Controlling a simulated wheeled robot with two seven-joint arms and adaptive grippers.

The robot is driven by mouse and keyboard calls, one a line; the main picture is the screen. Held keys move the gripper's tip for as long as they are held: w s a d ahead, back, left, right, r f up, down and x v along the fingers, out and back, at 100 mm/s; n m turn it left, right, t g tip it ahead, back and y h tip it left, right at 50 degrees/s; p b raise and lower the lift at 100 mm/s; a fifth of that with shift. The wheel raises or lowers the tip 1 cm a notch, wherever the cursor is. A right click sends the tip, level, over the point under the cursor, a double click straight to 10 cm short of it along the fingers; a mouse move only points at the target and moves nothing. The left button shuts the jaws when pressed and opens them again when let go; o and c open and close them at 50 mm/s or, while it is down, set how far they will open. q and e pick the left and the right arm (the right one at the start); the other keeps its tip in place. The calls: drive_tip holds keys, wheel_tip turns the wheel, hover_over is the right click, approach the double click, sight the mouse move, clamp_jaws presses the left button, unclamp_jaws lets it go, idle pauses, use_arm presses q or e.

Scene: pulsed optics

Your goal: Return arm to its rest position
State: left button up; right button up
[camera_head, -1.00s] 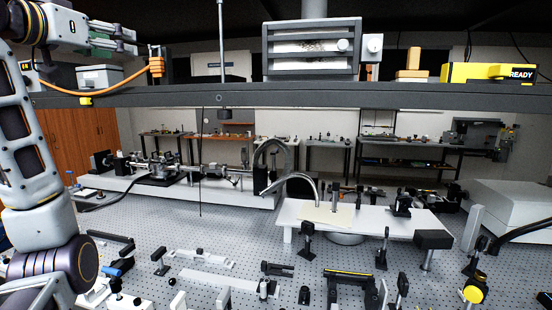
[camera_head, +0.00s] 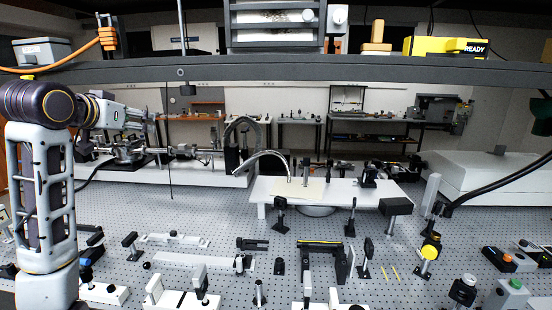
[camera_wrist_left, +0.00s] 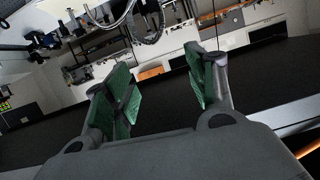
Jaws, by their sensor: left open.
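My left arm stands at the left of the head view, its upper link upright and its forearm bent over to the right. My left gripper (camera_head: 150,124) is at the end of that forearm, above the left part of the optical table and in front of the optics at the back. In the left wrist view the left gripper (camera_wrist_left: 165,92) has its two green-padded fingers spread apart with nothing between them. My right gripper does not show.
The perforated optical table (camera_head: 215,215) carries many posts and mounts. A dark overhead shelf beam (camera_head: 300,70) crosses above, bearing a yellow READY box (camera_head: 430,46). A white raised platform (camera_head: 335,193) stands mid-table. A large white box (camera_head: 485,178) is at right.

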use_arm(q)
drive_tip(key=s+d+f+g, duration=0.2)
drive_tip(key=d+f, duration=0.1)
drive_tip(key=f, duration=0.9)
drive_tip(key=s+d+f+g, duration=0.1)
drive_tip(key=s+d+f, duration=0.1)
drive_tip(key=f, duration=1)
drive_tip(key=s+d+f+g, duration=0.2)
drive_tip(key=d+f, duration=0.1)
drive_tip(key=f, duration=0.9)
drive_tip(key=s+d+f+g, duration=0.3)
drive_tip(key=s+f, duration=0.8)
drive_tip(key=s, duration=0.2)
drive_tip(key=s+d+f+g, duration=0.2)
drive_tip(key=s+f+g, duration=0.1)
drive_tip(key=s+f, duration=0.85)
wheel_tip(320, 180, down, 33)
drive_tip(key=s+b, duration=0.2)
drive_tip(key=s, duration=0.1)
drive_tip(key=s+a+f+g, duration=0.1)
drive_tip(key=s+a+f, duration=0.1)
drive_tip(key=s+f, duration=0.9)
drive_tip(key=s+a+f+m+g+b, duration=0.1)
drive_tip(key=s+a+f, duration=0.1)
drive_tip(key=s+f, duration=0.9)
drive_tip(key=shift+s+f+y+b, duration=0.3)
drive_tip(key=shift+f+y, duration=0.05)
drive_tip(key=shift+y, duration=0.05)
